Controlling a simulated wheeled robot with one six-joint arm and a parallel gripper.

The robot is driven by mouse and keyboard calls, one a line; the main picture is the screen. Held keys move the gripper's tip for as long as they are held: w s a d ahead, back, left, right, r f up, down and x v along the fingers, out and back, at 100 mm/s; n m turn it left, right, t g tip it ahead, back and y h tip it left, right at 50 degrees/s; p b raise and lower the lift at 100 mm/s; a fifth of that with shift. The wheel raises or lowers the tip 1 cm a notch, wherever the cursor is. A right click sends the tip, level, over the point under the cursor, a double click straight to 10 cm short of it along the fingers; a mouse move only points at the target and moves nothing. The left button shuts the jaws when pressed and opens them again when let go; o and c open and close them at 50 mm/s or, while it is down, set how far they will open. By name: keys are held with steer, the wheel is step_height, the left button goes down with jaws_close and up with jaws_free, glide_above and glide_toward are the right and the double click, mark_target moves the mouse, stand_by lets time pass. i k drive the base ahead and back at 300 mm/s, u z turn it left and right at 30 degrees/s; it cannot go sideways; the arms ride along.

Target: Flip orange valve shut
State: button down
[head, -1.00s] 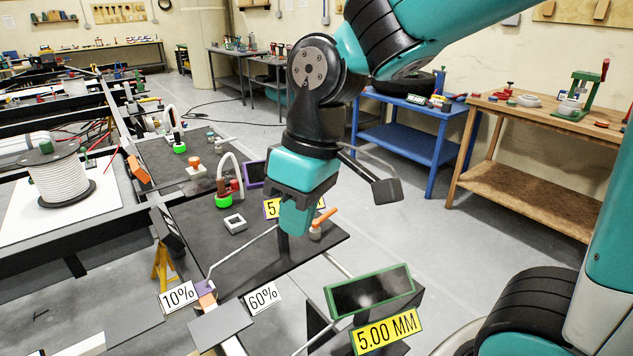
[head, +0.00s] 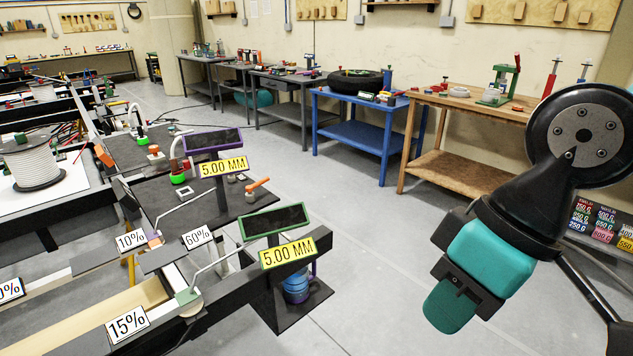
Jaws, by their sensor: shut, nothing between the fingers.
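An orange lever (head: 258,184), which looks like the orange valve's handle, sits on a small pale base on the dark grey panel. It slants up to the right. My gripper (head: 449,306) is at the lower right, teal and black, with its fingers together and nothing held. It is well away from the lever, over open floor and nearer the camera. Another orange-topped fitting (head: 154,150) stands farther back on another dark panel.
A purple-framed screen (head: 212,141) and a green-framed screen (head: 273,220), each with a 5.00 MM label, stand near the lever. Clear floor lies right of the panel, before a blue table (head: 352,137) and wooden bench (head: 455,150).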

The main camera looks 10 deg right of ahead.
mark_target(249, 188)
steer(key=z, duration=0.3)
steer(key=i, duration=1.35)
steer(key=u, duration=1.05)
steer(key=i, duration=0.65)
steer(key=u, duration=0.5)
